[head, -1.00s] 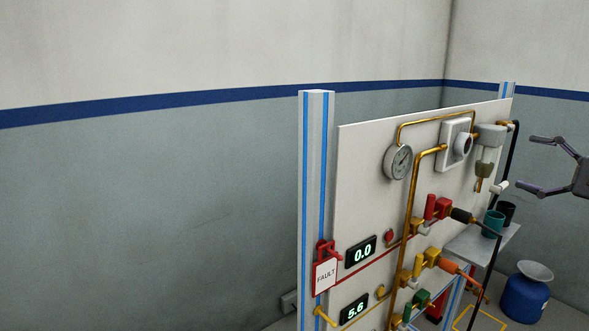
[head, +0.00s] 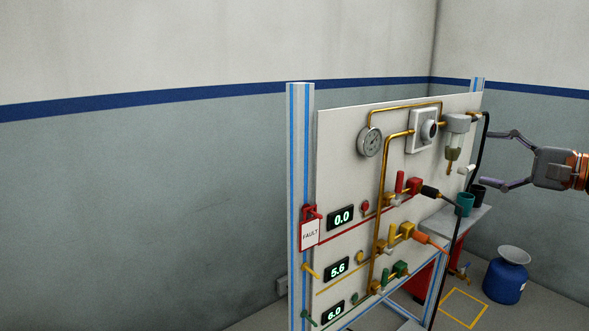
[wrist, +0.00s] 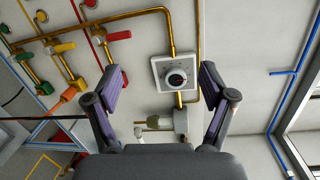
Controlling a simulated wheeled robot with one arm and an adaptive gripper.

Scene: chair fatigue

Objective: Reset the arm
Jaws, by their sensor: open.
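My gripper (head: 486,160) is at the right edge of the head view, beside the right end of the panel. Its fingers are spread open and point left, with nothing between them. In the wrist view my gripper (wrist: 160,86) also shows open and empty. Beyond its fingers are the panel's square plate with a round dark knob (wrist: 177,77) and brass pipes. No contact with the panel shows.
The white panel (head: 335,150) on blue-striped posts carries a gauge (head: 370,142), displays, coloured valves and a FAULT tag (head: 310,235). A shelf with a teal cup (head: 465,204) and a dark cup stands at its right. A blue container (head: 506,276) is on the floor. The left side is clear.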

